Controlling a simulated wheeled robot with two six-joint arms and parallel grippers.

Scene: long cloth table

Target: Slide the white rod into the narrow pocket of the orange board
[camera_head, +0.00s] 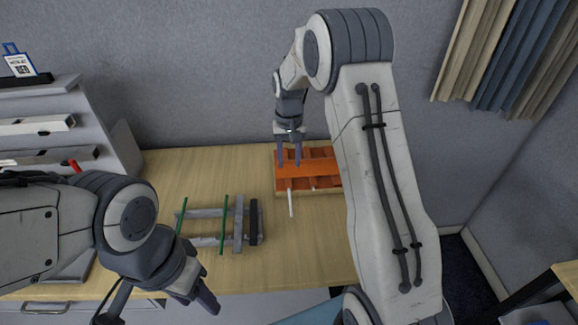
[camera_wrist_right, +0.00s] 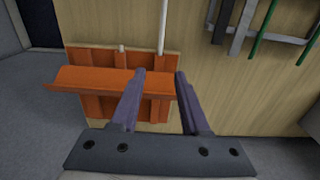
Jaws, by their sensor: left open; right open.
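The orange board (camera_head: 318,170) lies on the table below my right gripper, with upright dividers and a raised orange ledge across it. It also shows in the right wrist view (camera_wrist_right: 90,80). The long white rod (camera_head: 291,204) sticks out from the board's near edge; in the right wrist view (camera_wrist_right: 163,28) its end meets the board. How deep it sits is hidden. A shorter white stub (camera_wrist_right: 122,48) shows at another slot. My right gripper (camera_head: 290,160) is open over the board, its fingers (camera_wrist_right: 161,74) apart with nothing between them. My left gripper (camera_head: 203,301) is open and empty near the table's front edge.
A grey rack (camera_head: 239,225) with green rods (camera_head: 223,225) stands left of the board. A grey stepped shelf (camera_head: 90,110) holds white bars at the far left.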

